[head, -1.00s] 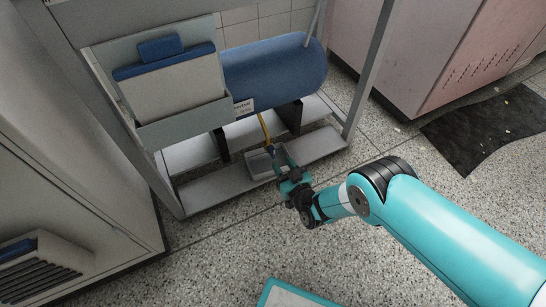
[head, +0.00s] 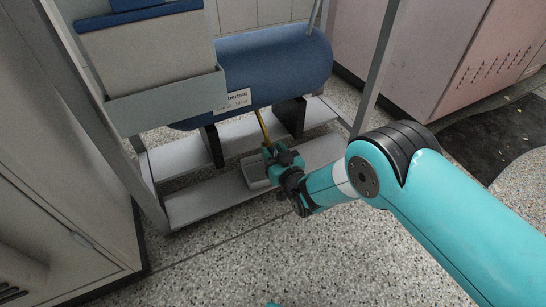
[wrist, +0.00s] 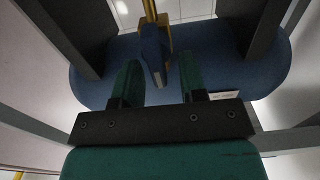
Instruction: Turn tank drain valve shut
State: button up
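The blue tank (head: 285,62) lies on its side on dark supports in a grey frame. A yellow drain pipe (head: 262,122) runs down from its underside and also shows in the wrist view (wrist: 149,10). The blue valve handle (wrist: 152,50) hangs on this pipe in the wrist view; my gripper hides it in the head view. My gripper (head: 269,149) is at the pipe's lower end. In the wrist view its two green fingers (wrist: 159,72) are apart, with the handle showing between them, nearer the right finger. Contact cannot be told.
A small grey tray (head: 254,174) sits on the lower shelf (head: 200,203) below the pipe. Frame posts (head: 378,68) stand on both sides. A pink cabinet (head: 440,55) stands right; speckled floor in front is clear.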

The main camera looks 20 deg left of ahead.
jog(key=shift+w+a, duration=0.15)
jog(key=shift+a, duration=0.05)
jog(key=c, duration=0.7)
jog(key=shift+o, duration=0.2)
